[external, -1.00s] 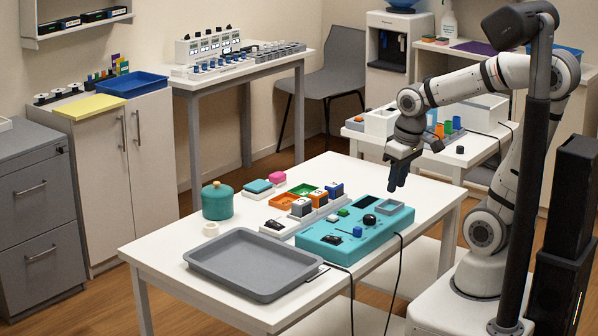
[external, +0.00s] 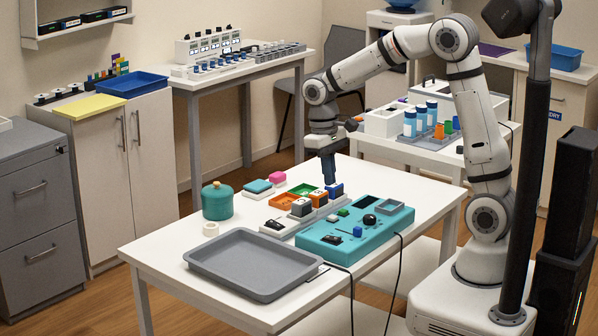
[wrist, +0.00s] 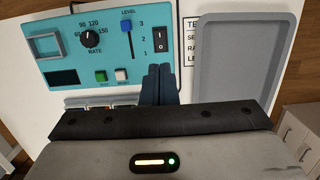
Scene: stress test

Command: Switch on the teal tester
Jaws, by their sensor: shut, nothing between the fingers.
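The teal tester (external: 318,251) lies flat on the white table, with a black rocker switch (external: 332,239), a dark knob and a blue slider. I cannot tell which side of the rocker is pressed.
A grey tray (external: 250,287) lies left of the tester. A row of coloured blocks (external: 318,198) stands in a grey rack behind it. Black cables run off the table's front edge.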

